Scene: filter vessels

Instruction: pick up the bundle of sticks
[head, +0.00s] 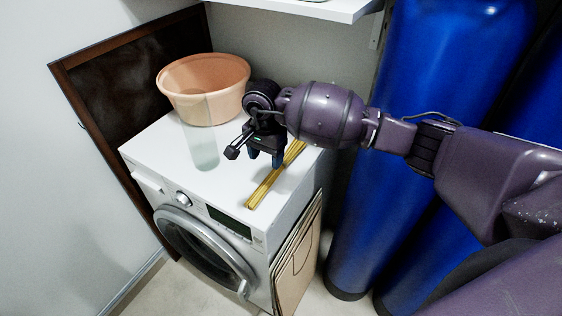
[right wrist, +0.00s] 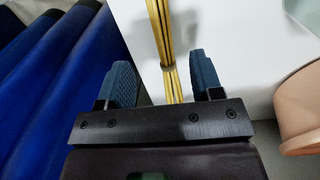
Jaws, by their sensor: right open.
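The bundle of sticks (head: 264,187) is thin, yellow and long, and lies on the white top of the washing machine (head: 155,150) near its right edge. My right gripper (head: 265,160) is above the bundle, with its fingers pointing down. In the right wrist view the bundle (right wrist: 162,40) runs between the two open blue fingers of the gripper (right wrist: 165,80), with a darker band around it. Neither finger appears to touch it. Part of the bundle is hidden by the gripper in the head view. My left gripper is not in view.
A peach-coloured basin (head: 205,88) stands at the back of the machine top, with a translucent cylinder (head: 203,145) in front of it. Tall blue tanks (head: 440,80) stand to the right. Flat cardboard (head: 296,262) leans on the machine's right side. A white shelf (head: 310,8) hangs above.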

